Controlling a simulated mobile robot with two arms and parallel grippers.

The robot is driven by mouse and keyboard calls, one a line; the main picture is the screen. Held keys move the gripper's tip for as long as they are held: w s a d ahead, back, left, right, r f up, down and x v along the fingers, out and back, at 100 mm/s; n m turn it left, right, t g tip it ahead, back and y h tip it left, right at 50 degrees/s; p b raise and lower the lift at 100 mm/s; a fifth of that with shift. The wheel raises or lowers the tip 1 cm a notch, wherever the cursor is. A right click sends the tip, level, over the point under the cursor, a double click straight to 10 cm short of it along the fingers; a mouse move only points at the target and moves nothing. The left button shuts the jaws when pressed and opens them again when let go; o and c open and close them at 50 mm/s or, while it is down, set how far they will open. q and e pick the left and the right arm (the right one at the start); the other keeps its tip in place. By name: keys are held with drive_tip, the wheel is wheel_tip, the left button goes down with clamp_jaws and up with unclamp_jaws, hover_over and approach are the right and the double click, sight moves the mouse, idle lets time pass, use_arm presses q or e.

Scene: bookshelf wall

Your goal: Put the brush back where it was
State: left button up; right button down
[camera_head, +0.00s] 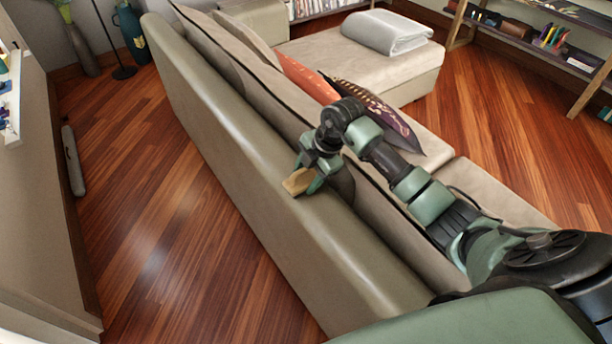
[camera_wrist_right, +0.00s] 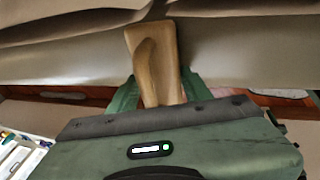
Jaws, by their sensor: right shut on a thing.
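The brush (camera_head: 296,182) looks like a tan wooden block. My right gripper (camera_head: 311,178) is shut on it and holds it over the top of the sofa's back. In the right wrist view the brush (camera_wrist_right: 172,52) sticks out beyond the green fingers, with a raised, rounded part on one side. Its bristles cannot be made out. A white ledge (camera_head: 12,130) with small coloured items is at the far left, well away from the gripper. My left gripper is not in view.
The beige sofa (camera_head: 230,150) runs diagonally below my right arm, with a dark patterned cushion (camera_head: 395,125) and an orange cushion (camera_head: 308,77) on it. Bare wooden floor (camera_head: 150,220) lies between sofa and left wall. A grey cylinder (camera_head: 73,160) lies by that wall.

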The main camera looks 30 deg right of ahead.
drive_tip(key=shift+f, duration=0.25)
drive_tip(key=c, duration=0.6)
unclamp_jaws()
drive_tip(key=shift+c, duration=0.2)
drive_tip(key=b+v, duration=0.1)
drive_tip(key=v, duration=1.1)
drive_tip(key=shift+r, duration=0.2)
drive_tip(key=shift+w, duration=0.1)
